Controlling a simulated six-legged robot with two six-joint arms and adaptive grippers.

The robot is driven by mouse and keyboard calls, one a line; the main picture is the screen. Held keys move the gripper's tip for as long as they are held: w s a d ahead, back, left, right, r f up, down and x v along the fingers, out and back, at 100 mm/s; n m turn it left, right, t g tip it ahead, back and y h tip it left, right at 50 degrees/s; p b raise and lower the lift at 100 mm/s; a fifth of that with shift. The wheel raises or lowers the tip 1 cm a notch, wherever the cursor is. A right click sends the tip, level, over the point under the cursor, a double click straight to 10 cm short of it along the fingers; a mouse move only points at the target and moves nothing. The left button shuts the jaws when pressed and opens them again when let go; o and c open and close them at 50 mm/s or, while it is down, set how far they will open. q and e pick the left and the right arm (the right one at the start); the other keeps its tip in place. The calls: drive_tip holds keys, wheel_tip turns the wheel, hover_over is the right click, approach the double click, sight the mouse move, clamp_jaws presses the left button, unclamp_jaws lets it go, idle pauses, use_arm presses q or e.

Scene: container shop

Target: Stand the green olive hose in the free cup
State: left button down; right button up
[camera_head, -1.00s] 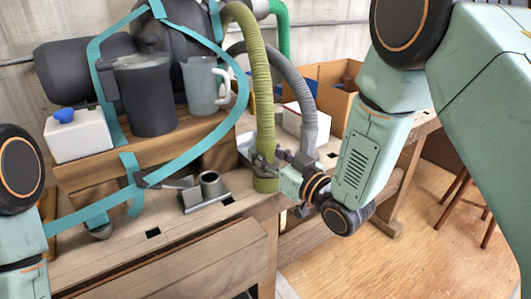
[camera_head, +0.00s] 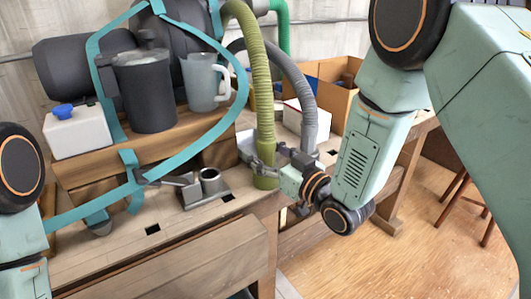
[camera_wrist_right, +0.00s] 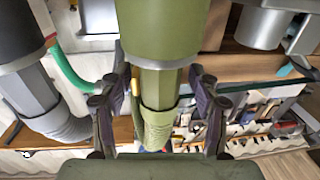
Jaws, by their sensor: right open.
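What is under the hose end is hidden. My left gripper is not in view.
A grey hose (camera_head: 305,97) stands just right of the olive one. A teal curved band (camera_head: 190,153) loops over the bench (camera_head: 185,232). A dark cup (camera_head: 147,98), a grey mug (camera_head: 200,85) and a white canister (camera_head: 78,132) stand on a raised shelf behind. A cardboard box (camera_head: 340,90) is behind right.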

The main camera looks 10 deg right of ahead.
drive_tip(key=v, duration=1.2)
idle(0.5)
